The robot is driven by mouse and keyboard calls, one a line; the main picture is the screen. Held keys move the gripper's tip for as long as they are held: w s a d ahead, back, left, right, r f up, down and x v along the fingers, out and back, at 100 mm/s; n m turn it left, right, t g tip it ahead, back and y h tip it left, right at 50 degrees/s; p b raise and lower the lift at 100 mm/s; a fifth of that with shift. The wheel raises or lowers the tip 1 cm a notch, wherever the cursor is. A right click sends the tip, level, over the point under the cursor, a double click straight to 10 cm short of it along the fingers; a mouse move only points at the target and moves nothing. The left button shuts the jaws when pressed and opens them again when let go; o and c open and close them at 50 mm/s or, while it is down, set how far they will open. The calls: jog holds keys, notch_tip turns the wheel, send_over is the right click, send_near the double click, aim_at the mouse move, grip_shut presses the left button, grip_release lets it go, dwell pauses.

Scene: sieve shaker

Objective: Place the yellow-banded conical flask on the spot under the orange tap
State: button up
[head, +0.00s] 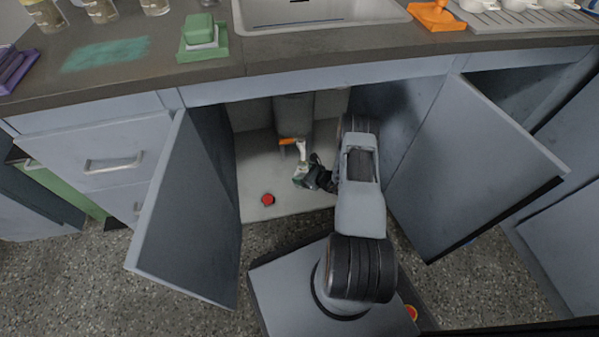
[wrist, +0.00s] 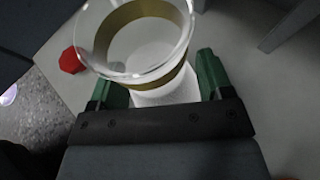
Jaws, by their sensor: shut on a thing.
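The yellow-banded conical flask (wrist: 141,45) fills the upper middle of the wrist view. It is clear glass with a round open rim, a gold-yellow band and a whitish lower part. My gripper (wrist: 160,84) is shut on it, with one green finger on each side. In the head view my gripper (head: 301,177) is inside the open cabinet, low over its pale floor. The flask is small and hard to make out there. The orange tap (head: 287,141) is just behind and above my gripper, below a grey tank. The spot under the tap cannot be made out.
A red knob-like thing (head: 267,199) is on the cabinet floor (head: 254,170) to the left of my gripper. Open doors stand at left (head: 178,215) and right (head: 462,165). The countertop (head: 300,52) overhangs the opening. The front left floor is mostly clear.

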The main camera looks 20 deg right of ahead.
jog(key=shift+w+d+f+b, duration=0.25)
jog(key=shift+w+f+b, duration=0.2)
jog(key=shift+f, duration=0.2)
jog(key=shift+s+d+f, duration=0.1)
jog(key=shift+d+f, duration=0.1)
jog(key=shift+f, duration=0.05)
jog(key=shift+a+r, duration=0.15)
jog(key=shift+a, duration=0.1)
jog(key=o, duration=1)
jog(key=shift+o, duration=0.2)
jog(key=shift+s+d+r, duration=0.1)
jog(key=p+v, duration=0.4)
jog(key=v, duration=0.7)
jog(key=shift+s+d, duration=0.15)
jog(key=shift+s, duration=0.15)
